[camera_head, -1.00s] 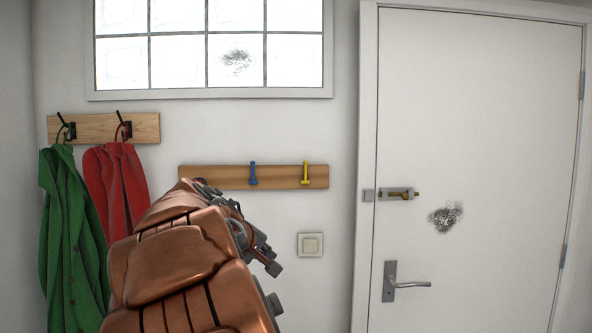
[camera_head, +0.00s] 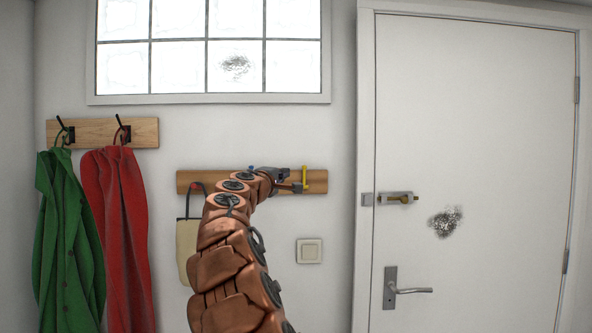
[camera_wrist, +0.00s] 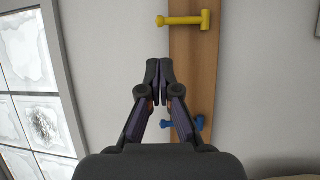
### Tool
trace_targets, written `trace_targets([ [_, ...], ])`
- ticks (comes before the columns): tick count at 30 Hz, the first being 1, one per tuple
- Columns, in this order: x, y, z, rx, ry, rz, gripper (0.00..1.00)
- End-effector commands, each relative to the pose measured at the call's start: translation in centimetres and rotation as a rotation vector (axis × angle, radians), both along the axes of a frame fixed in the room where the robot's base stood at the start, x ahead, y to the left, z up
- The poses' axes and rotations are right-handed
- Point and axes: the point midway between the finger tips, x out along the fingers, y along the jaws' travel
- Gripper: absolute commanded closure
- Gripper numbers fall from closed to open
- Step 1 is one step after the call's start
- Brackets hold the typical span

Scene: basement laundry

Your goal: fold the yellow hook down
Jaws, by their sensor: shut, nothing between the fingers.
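The yellow hook (camera_head: 304,176) stands upright on the right part of a wooden rail (camera_head: 318,188) on the wall. In the wrist view the yellow hook (camera_wrist: 184,20) lies sideways across the top, its knobbed end toward the window. My gripper (camera_head: 299,187) is just left of it in the head view. In the wrist view my gripper's fingertips (camera_wrist: 159,66) are together and empty, with a gap between them and the yellow hook.
A cream bag (camera_head: 186,240) hangs from the rail's left part, partly behind my arm. A green coat (camera_head: 68,235) and a red one (camera_head: 125,235) hang further left. A light switch (camera_head: 309,251) is below the rail. A door (camera_head: 480,100) stands right; a window (camera_head: 180,65) is above.

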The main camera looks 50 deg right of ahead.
Motion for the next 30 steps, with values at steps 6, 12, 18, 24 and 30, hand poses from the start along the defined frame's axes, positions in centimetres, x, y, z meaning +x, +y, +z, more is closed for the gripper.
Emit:
trace_targets([
  [6,0.0,-0.1,0.0,0.001,-0.001,0.0,1.0],
  [12,0.3,-1.2,0.3,0.002,-0.001,0.0,1.0],
  [18,0.8,-3.1,0.5,0.003,-0.001,0.001,1.0],
  [24,1.1,-4.8,0.8,0.002,-0.004,0.001,1.0],
  [30,1.5,-6.4,0.9,0.004,-0.001,0.001,1.0],
])
